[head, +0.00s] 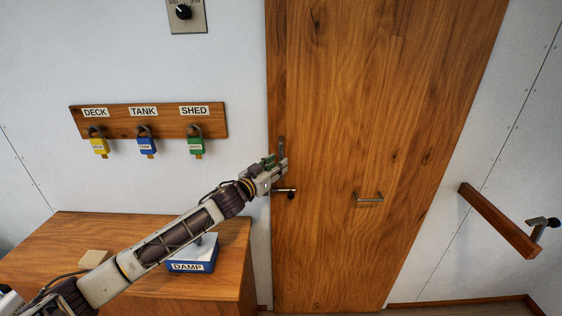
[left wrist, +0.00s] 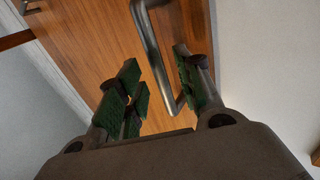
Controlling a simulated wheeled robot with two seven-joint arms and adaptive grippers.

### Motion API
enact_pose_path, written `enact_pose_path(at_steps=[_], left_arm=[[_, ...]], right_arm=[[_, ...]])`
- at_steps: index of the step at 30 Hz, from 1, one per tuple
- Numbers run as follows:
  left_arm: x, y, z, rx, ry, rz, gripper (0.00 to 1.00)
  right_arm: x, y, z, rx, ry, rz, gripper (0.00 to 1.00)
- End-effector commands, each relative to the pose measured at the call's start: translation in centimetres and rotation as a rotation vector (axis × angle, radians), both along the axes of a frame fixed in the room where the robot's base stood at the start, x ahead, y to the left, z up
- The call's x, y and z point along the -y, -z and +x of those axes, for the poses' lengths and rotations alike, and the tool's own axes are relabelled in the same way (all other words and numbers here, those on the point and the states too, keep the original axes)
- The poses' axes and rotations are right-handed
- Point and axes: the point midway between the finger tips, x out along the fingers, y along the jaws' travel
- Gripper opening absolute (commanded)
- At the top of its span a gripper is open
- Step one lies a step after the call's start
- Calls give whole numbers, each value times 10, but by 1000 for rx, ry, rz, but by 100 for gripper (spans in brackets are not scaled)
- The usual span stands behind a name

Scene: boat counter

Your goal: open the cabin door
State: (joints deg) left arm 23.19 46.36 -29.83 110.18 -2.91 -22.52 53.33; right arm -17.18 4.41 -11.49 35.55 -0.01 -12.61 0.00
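The wooden cabin door (head: 350,110) stands shut in the white wall. A metal lever handle (head: 283,190) sits near its left edge, below a metal plate (head: 281,147). My left gripper (head: 276,163) is at the door's left edge, just above the lever. In the left wrist view its green-padded fingers (left wrist: 158,88) are apart. A bent metal handle bar (left wrist: 157,55) shows in the gap between them; I cannot tell whether they touch it. My right gripper is not in view.
A small metal bar (head: 369,198) is fixed farther right on the door. A wooden rail (head: 497,220) juts from the right wall. A wooden counter (head: 230,250) with a blue DAMP box (head: 192,263) lies under my left arm. A padlock board (head: 165,120) hangs above.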

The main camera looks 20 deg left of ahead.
Motion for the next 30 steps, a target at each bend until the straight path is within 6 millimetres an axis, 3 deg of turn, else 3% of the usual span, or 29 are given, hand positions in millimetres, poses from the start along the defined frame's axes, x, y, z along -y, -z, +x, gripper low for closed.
enact_pose_path(at_steps=[12, 25, 30], left_arm=[[8, -1, 26, 0, -1, 0, 35], [9, 0, 29, 0, 0, 0, 35], [9, 0, 29, 0, 0, 0, 16]], right_arm=[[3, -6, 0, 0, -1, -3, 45], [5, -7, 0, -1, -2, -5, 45], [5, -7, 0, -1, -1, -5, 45]])
